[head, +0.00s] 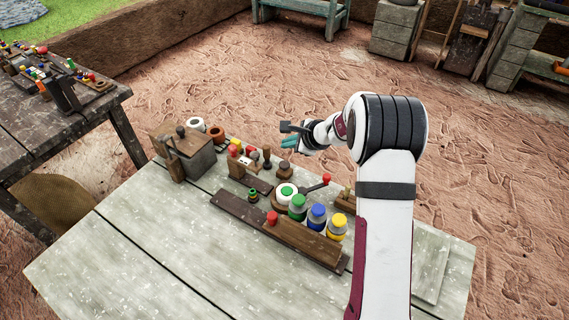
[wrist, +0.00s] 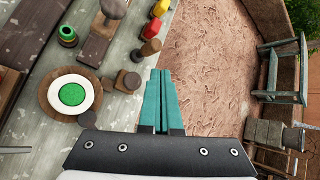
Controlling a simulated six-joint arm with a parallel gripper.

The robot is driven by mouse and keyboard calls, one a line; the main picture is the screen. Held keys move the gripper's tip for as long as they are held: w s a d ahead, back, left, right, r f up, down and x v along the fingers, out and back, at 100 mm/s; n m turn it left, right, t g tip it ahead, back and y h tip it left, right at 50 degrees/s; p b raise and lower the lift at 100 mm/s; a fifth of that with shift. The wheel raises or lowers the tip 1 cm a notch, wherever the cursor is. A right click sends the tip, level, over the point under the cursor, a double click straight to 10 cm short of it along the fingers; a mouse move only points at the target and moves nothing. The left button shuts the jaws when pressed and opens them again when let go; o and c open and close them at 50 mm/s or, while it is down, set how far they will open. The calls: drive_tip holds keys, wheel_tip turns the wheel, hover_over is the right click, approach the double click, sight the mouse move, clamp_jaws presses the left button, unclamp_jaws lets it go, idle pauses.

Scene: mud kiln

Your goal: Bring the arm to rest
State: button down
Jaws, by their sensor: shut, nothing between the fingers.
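My gripper (head: 287,141) is held in the air above the far edge of the work table (head: 130,260), left of my white arm. In the wrist view its teal fingers (wrist: 161,98) are together with nothing between them. The fingers point past the table edge toward the reddish ground. My gripper is apart from everything on the table.
Green, blue and yellow jars (head: 317,217) stand by a wooden rack. A white disc with a green centre (wrist: 71,93) sits on a round wooden base. A wooden box (head: 188,152) stands at the left. The table's front is clear. Another cluttered table (head: 60,130) stands at left.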

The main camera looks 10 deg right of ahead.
drive_tip(key=s+a+r+n+g+y, duration=0.2)
drive_tip(key=s+a+r+n, duration=0.4)
drive_tip(key=s+a+r, duration=0.3)
drive_tip(key=s+a+r+n+g, duration=0.2)
drive_tip(key=s+n, duration=0.1)
drive_tip(key=s, duration=0.5)
drive_tip(key=s+a+r+n+g, duration=0.1)
drive_tip(key=s+a+n+g, duration=0.1)
drive_tip(key=s, duration=0.7)
drive_tip(key=s+d+f+n+g+h, duration=0.1)
drive_tip(key=s+d+n+h, duration=0.1)
drive_tip(key=s, duration=0.7)
drive_tip(key=s+d+f+n+g+h, duration=0.1)
drive_tip(key=s+d+n+h, duration=0.1)
drive_tip(key=s, duration=0.7)
drive_tip(key=shift+n, duration=0.5)
drive_tip(key=shift+w+r, duration=0.1)
drive_tip(key=shift+w, duration=0.05)
